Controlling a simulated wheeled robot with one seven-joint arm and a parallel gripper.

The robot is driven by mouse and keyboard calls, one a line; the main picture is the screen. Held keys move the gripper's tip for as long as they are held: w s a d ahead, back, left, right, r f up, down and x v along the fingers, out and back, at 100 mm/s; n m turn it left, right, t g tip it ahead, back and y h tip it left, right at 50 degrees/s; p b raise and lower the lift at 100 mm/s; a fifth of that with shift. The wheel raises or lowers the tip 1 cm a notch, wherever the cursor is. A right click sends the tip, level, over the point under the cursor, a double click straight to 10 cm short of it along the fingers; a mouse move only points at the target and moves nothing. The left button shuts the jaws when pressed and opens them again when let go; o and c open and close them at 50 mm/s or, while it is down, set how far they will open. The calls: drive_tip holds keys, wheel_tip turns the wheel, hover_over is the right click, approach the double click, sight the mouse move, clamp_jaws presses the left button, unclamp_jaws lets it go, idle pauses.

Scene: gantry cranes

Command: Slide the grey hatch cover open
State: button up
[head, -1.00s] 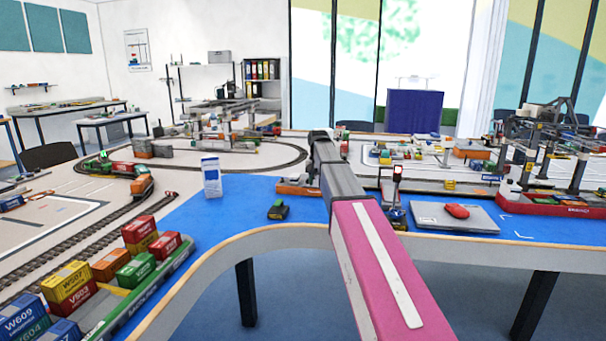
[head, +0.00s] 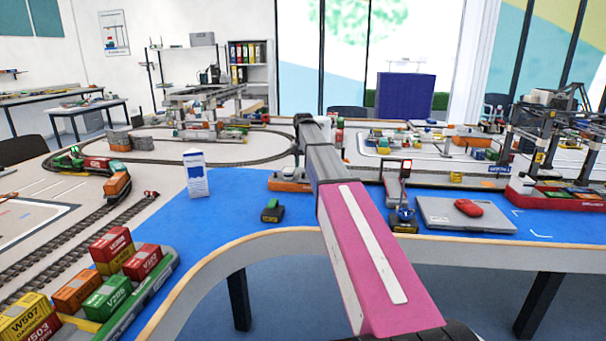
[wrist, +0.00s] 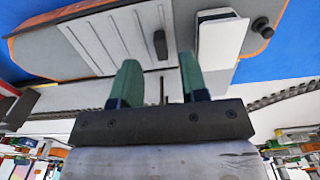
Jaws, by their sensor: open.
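The grey hatch cover (wrist: 120,42) is a ribbed panel on the grey deck of an orange-hulled ship in the wrist view. A dark upright handle (wrist: 160,45) stands near its right edge. My gripper (wrist: 159,63) has two green fingers spread apart, with nothing between them. The handle appears just beyond the fingertips, roughly midway between them; I cannot tell the depth gap. In the head view an orange hull (head: 290,184) shows left of my pink and grey arm, which hides my gripper and the cover.
A white block (wrist: 219,36) stands on the deck right of the cover, with a black post (wrist: 262,27) beyond. In the head view, a white standing card (head: 197,174), a small green vehicle (head: 272,211) and a grey plate with a red object (head: 466,208) sit on the blue tabletop.

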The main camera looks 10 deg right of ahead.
sight(303, 173)
drive_tip(key=shift+f, duration=2.3)
clamp_jaws()
